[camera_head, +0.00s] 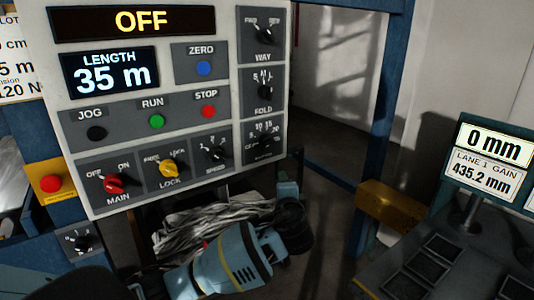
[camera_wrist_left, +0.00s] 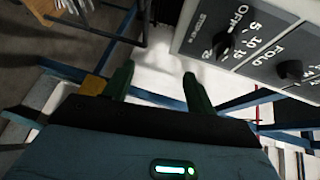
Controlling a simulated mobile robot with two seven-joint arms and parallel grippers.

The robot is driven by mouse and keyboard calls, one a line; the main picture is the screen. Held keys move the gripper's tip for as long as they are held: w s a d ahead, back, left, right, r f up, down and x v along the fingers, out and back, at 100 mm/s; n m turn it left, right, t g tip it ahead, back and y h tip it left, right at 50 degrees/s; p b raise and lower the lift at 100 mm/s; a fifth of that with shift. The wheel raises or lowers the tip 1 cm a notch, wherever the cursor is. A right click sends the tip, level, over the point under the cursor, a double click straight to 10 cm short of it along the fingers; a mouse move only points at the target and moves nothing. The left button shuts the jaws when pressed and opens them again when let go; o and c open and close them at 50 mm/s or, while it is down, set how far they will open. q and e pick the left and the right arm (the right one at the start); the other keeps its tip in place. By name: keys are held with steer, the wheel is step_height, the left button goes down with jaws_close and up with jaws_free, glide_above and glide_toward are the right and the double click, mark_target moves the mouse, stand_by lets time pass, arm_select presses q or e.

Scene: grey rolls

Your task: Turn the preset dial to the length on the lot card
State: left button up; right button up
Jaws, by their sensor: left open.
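The control panel (camera_head: 150,25) fills the upper left of the head view, with LENGTH display (camera_head: 110,75) reading 35 m. The lot card (camera_head: 15,65) is cut off at the left edge; only "0 cm", "5 m" and "120 N" show. A black dial (camera_head: 264,140) marked 10 and 15 sits at the panel's lower right corner; its caption is unreadable. A dial marked OFF, 5, 10, 15 (camera_wrist_left: 222,43) shows in the left wrist view. My left gripper (camera_wrist_left: 158,88) is open and empty, apart from that dial. In the head view my left gripper (camera_head: 288,190) is below the panel corner.
The FOLD dial (camera_head: 265,90) and WAY dial (camera_head: 265,35) are above the corner dial. A blue post (camera_head: 374,130) and yellow block (camera_head: 384,204) stand to the right. A console (camera_head: 450,265) with a 0 mm display (camera_head: 497,142) is at far right.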

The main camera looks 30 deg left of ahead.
mark_target(268, 145)
arm_select(q)
steer(key=a+r+n+y, duration=0.1)
steer(key=a+r+y, duration=0.2)
steer(key=r, duration=0.6)
steer(key=shift+x, duration=4)
steer(key=shift+f, duration=0.15)
steer(key=c, duration=1)
